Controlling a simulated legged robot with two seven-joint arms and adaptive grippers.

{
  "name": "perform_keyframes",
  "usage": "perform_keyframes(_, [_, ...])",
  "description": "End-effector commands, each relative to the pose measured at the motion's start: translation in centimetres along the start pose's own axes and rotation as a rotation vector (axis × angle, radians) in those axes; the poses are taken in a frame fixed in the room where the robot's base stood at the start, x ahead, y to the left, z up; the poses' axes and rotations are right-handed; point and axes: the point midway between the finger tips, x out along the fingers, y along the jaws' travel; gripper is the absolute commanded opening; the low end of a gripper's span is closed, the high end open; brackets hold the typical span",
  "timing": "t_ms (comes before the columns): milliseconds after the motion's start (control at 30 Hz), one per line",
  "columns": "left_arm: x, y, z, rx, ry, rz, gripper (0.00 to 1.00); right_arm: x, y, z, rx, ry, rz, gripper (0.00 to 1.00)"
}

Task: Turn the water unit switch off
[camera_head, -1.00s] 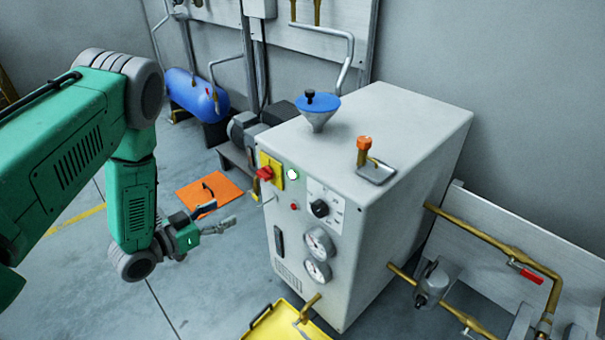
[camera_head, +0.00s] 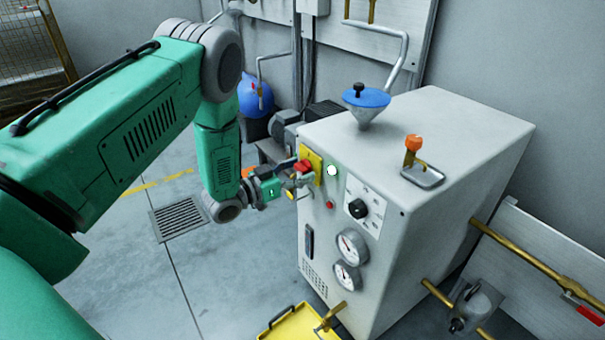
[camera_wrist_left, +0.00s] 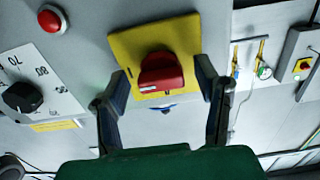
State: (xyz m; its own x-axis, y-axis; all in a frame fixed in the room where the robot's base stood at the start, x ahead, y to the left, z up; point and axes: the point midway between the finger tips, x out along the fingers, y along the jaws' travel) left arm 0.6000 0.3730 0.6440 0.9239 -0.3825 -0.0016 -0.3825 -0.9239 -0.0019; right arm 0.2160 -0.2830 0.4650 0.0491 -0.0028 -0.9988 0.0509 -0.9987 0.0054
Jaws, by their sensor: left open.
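The water unit is a white cabinet (camera_head: 400,220) with gauges, a black dial and a switch on its front panel. The switch is a red rotary knob (camera_wrist_left: 162,73) on a yellow plate (camera_wrist_left: 128,45); in the head view the yellow plate (camera_head: 317,163) is partly covered by my gripper. My left gripper (camera_wrist_left: 162,95) is open, its two fingers on either side of the red knob in the wrist view, and apart from it as far as I can tell. In the head view my left gripper (camera_head: 296,182) is at the panel's left edge. My right gripper is not in view.
A yellow tray (camera_head: 290,328) lies below. Brass pipes (camera_head: 520,255) run at the right. The floor on the left is open.

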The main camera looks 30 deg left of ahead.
Motion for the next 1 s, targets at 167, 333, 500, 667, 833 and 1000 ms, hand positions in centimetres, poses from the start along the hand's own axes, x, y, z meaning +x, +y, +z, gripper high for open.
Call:
perform_keyframes(167, [0.84,0.05,-0.05,0.001,0.0,0.0,0.57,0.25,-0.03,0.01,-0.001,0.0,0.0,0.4])
perform_keyframes(333, [0.91,0.17,-0.14,0.002,-0.001,0.0,0.57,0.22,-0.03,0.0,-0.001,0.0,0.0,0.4])
perform_keyframes(500, [0.88,0.16,-0.12,0.001,-0.001,0.0,0.18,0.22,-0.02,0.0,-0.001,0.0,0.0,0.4])
perform_keyframes(667, [0.84,0.12,-0.06,-0.001,0.0,0.001,0.07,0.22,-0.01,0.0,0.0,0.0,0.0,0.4])
perform_keyframes(833, [0.81,0.1,-0.06,-0.017,0.0,0.0,0.07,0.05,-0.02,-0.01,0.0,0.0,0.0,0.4])
perform_keyframes(1000, [0.71,0.01,-0.09,-0.075,-0.002,-0.002,0.07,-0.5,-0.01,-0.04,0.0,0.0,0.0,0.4])
